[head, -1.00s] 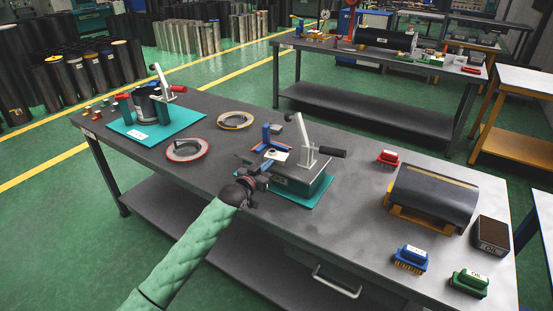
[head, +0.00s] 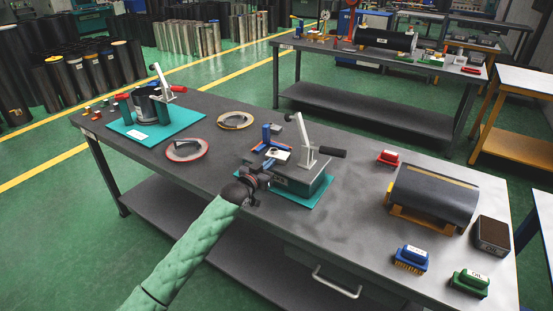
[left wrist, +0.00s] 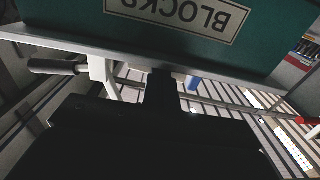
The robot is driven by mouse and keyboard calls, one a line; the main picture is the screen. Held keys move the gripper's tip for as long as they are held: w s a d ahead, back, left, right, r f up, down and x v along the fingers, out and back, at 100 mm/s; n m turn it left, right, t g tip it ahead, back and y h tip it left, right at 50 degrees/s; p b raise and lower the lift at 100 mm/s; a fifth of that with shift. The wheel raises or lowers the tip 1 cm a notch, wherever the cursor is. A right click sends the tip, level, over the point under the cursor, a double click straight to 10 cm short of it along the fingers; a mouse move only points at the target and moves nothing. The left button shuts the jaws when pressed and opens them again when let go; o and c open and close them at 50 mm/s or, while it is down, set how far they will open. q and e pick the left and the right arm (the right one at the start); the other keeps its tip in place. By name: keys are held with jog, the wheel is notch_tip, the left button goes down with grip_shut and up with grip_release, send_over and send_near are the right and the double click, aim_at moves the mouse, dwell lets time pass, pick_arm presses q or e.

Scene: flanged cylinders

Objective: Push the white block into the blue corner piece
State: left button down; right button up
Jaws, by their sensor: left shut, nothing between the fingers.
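The small white block (head: 279,156) lies on top of the grey fixture box (head: 300,180), near its left end. The blue corner piece (head: 266,135) stands just behind and left of the block; I cannot tell whether they touch. A blue bit, likely the corner piece, shows in the left wrist view (left wrist: 193,83). My left gripper (head: 266,176) is shut and empty, at the near left edge of the box, on the near side of the block. Its dark fingers (left wrist: 162,90) show in the left wrist view, where the white block cannot be made out.
A white toggle clamp (head: 306,145) with a black handle stands on the box, right of the block. The box sits on a teal mat (head: 318,198).

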pick_arm(q)
jog(key=shift+b+x, duration=0.6)
jog(key=shift+x, duration=1.2)
dwell(2.0)
jog(key=shift+p+v, duration=0.65)
jog(key=shift+v, duration=0.55)
jog(key=shift+p+v, duration=0.55)
jog(key=shift+v, duration=0.75)
